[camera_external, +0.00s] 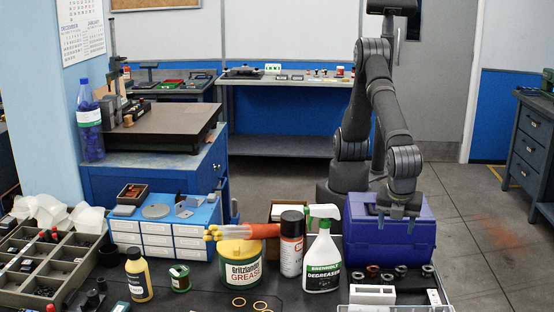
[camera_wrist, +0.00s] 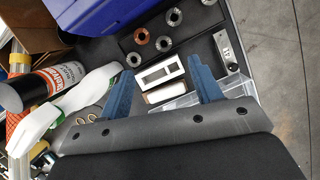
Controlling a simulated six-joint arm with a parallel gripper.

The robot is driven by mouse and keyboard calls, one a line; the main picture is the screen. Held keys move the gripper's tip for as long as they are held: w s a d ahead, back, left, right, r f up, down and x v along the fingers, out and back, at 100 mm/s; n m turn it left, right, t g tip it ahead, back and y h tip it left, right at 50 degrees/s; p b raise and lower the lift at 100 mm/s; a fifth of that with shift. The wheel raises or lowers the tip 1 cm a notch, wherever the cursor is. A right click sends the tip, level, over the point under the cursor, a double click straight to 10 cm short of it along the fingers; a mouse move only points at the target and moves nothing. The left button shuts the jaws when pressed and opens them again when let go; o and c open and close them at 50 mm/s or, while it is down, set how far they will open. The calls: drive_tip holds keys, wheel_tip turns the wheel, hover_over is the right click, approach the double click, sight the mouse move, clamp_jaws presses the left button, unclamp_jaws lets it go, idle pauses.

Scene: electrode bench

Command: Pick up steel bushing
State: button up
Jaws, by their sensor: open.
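Several silvery, ring-shaped bushings lie on a dark tray at the front right of the bench. In the external view, one steel bushing (camera_external: 358,276) is at the left of this group and another (camera_external: 427,271) at the right. In the wrist view, a steel bushing (camera_wrist: 133,59) lies beside a copper-coloured one (camera_wrist: 141,36), with another steel one (camera_wrist: 164,43) to the right. Which one the task means cannot be told. My gripper (camera_external: 397,219) is open, empty and above the bench, in front of the blue box. Its two blue fingers (camera_wrist: 160,66) show apart in the wrist view.
A blue box (camera_external: 385,240) stands behind the bushings. A white block with a slot (camera_external: 372,294) and a clear bin (camera_wrist: 178,104) sit in front. A degreaser bottle (camera_external: 322,255), a black-and-orange can (camera_external: 291,245) and a grease tub (camera_external: 240,264) stand left.

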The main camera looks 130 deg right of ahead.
drive_tip(key=s+a+f, duration=0.2)
drive_tip(key=s+a, duration=0.1)
hover_over(400, 277)
drive_tip(key=w+a, duration=0.1)
drive_tip(key=shift+n+g+h, duration=0.3)
drive_tip(key=shift+g, duration=0.1)
wheel_tip(400, 277, down, 10)
drive_tip(key=shift+f, duration=0.15)
drive_tip(key=shift+x, duration=3.05)
drive_tip(key=shift+w+d, duration=0.1)
drive_tip(key=shift+w, duration=0.05)
drive_tip(key=c, duration=1.1)
